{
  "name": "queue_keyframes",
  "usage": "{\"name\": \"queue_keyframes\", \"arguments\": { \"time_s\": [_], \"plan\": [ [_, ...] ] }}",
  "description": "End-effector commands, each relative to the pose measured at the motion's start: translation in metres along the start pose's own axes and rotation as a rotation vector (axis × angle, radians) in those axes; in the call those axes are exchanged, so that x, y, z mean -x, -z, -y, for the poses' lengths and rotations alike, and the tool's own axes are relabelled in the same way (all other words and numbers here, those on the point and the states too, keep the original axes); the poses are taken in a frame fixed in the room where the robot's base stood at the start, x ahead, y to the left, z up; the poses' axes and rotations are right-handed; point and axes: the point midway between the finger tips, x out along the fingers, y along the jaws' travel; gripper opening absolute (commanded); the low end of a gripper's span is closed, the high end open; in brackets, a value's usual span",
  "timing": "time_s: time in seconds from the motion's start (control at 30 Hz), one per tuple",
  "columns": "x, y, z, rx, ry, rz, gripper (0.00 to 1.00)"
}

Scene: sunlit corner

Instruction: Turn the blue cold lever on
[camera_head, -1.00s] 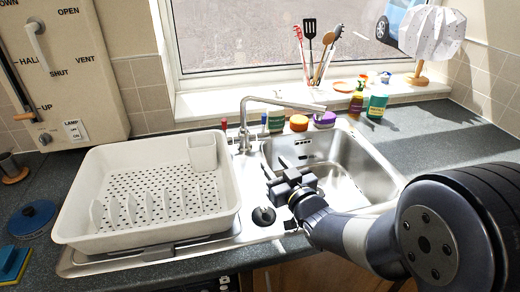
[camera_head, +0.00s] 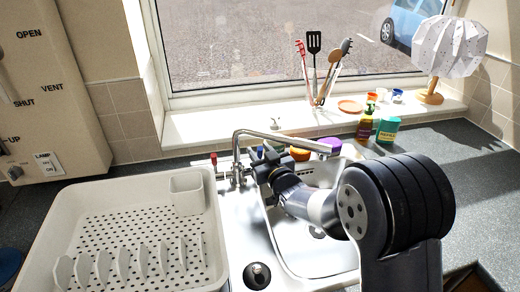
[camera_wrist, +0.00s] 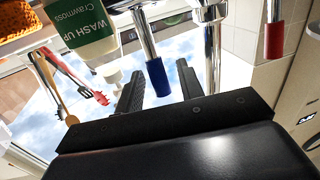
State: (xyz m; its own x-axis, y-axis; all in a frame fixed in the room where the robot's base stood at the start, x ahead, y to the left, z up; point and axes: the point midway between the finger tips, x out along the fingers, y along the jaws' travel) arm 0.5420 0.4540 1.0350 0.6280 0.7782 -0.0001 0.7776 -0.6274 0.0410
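The blue cold lever (camera_wrist: 157,76) hangs from a chrome stem in the wrist view, which looks inverted. It also shows as a small blue tip beside the tap (camera_head: 259,151). The red lever (camera_wrist: 274,40) is on the tap's other side and also shows in the head view (camera_head: 213,158). My gripper (camera_head: 259,166) is just right of the tap column (camera_head: 238,160), close to the blue lever. Its two dark fingers (camera_wrist: 160,82) are apart, and the blue lever appears between them in the picture. I cannot tell whether a finger touches it.
A white dish rack (camera_head: 60,225) stands left of the sink (camera_head: 300,250). The tap spout (camera_head: 290,138) reaches right above my gripper. A green-and-white Wash Up bottle (camera_wrist: 85,30), a purple-topped item (camera_head: 330,146) and orange item (camera_head: 299,154) stand behind the sink.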

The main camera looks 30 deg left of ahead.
Motion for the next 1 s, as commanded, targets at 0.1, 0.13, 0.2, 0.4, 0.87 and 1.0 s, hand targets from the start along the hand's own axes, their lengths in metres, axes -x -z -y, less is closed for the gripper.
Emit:
{"name": "queue_keyframes", "arguments": {
  "time_s": [0.1,0.13,0.2,0.4,0.87,1.0],
  "plan": [
    [-0.0026,-0.0001,0.0002,0.000,0.000,0.001,0.36],
    [-0.0028,-0.0002,0.0002,0.000,0.000,0.001,0.36],
    [-0.0028,-0.0003,0.0002,0.000,0.000,0.001,0.36],
    [-0.0026,-0.0002,0.0001,0.000,0.000,0.000,0.30],
    [-0.0025,-0.0001,0.0000,0.000,0.000,0.000,0.00],
    [-0.0025,-0.0001,0.0000,0.000,0.000,0.000,0.00]
  ]
}}
